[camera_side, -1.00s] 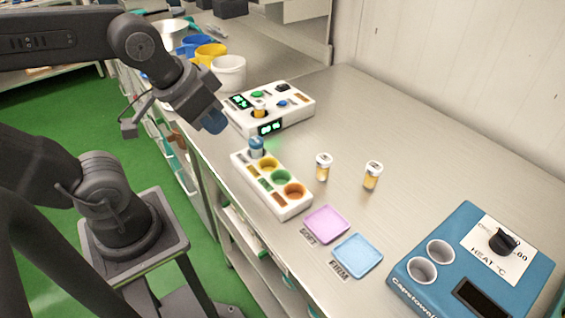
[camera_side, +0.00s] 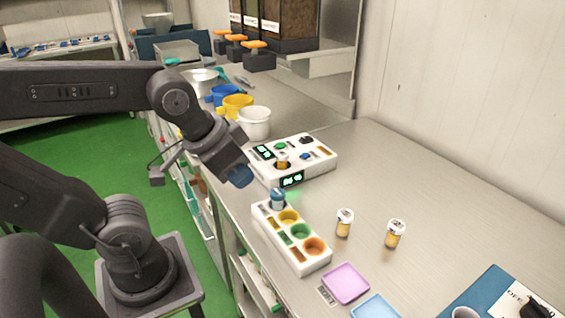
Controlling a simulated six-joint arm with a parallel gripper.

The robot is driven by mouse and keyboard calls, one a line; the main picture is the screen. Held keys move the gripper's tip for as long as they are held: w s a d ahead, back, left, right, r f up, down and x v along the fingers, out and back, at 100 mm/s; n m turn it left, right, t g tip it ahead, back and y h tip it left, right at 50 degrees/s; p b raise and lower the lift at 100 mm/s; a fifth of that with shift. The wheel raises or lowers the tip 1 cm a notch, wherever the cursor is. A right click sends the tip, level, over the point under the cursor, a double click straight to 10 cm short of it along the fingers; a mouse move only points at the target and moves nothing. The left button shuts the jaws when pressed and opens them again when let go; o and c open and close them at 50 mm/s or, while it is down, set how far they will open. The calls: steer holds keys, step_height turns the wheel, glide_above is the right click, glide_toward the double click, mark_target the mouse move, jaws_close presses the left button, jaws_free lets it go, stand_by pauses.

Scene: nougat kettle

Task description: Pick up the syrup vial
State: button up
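Two small vials with white caps and amber contents stand upright on the steel bench: a left vial (camera_side: 344,223) and a right vial (camera_side: 395,234). Another amber vial (camera_side: 283,160) sits in a white device with green displays (camera_side: 318,160). A blue-grey vial (camera_side: 277,199) stands in the far end of a white rack (camera_side: 294,262). I cannot tell which one is the syrup vial. My gripper (camera_side: 238,175), with a bluish end, is above and left of the rack, apart from every vial. Its fingers are too unclear to show whether they are open.
The rack has yellow, green and orange round wells. A pink tray (camera_side: 346,283) and a blue tray (camera_side: 376,308) lie near the front edge. White, yellow and blue pots stand behind.

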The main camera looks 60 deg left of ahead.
steer(key=o, duration=1)
steer(key=n+g, duration=0.6)
steer(key=n, duration=1.3)
glide_above(282, 153)
steer(key=f, duration=0.8)
steer(key=shift+w+d+f, duration=0.1)
steer(key=shift+w+f, duration=0.25)
steer(key=shift+w, duration=0.05)
steer(key=shift+s+f, duration=0.2)
steer(key=shift+f, duration=1.2)
steer(key=shift+s+f, duration=0.15)
steer(key=shift+f, duration=1.2)
